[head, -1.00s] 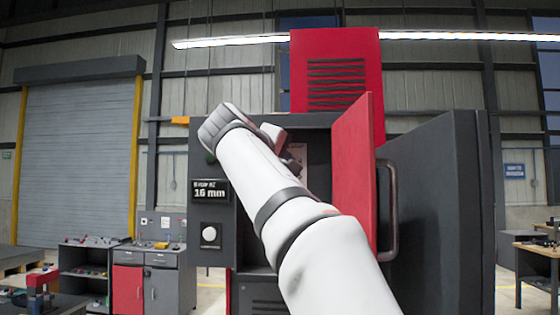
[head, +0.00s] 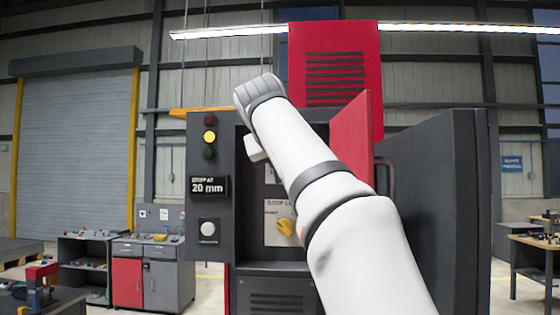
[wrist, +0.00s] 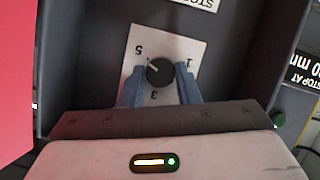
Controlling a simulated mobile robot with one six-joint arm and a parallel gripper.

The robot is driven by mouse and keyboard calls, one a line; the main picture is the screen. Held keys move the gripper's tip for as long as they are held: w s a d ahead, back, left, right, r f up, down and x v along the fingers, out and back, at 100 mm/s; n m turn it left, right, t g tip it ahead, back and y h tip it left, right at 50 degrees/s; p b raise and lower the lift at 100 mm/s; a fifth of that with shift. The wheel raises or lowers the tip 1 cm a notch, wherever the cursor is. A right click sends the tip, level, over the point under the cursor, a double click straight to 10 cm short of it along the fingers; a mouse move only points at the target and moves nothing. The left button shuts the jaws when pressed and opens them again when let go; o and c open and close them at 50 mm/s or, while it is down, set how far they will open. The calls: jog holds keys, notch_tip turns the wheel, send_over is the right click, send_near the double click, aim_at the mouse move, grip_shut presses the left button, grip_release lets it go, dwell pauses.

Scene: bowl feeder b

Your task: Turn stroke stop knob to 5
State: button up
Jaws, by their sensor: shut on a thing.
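The stroke stop knob (wrist: 161,71) is round and black, on a white plate (wrist: 175,46) marked 1, 3 and 5, upside down in the wrist view. Its white pointer line points to the upper left, toward the 5. My gripper (wrist: 160,88) has its blue fingers on either side of the knob and is shut on it. In the head view my arm hides the knob and the fingers. The display (head: 208,187) reads "STOP AT 20 mm"; part of it also shows in the wrist view (wrist: 303,70).
A yellow knob (head: 285,227) sits lower on another white plate in the recess. A red door panel (head: 350,142) stands open on the right. A signal column (head: 209,136) shows a lit amber lamp, above a white round button (head: 208,228).

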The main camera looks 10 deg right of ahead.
jog(key=shift+f+m+y, duration=0.1)
jog(key=shift+m+y, duration=0.2)
dwell(0.4)
jog(key=o, duration=1)
jog(key=b+v, duration=0.1)
jog(key=v, duration=0.6)
jog(key=shift+s+a+r, duration=0.1)
jog(key=shift+s+r, duration=0.1)
jog(key=shift+s, duration=0.15)
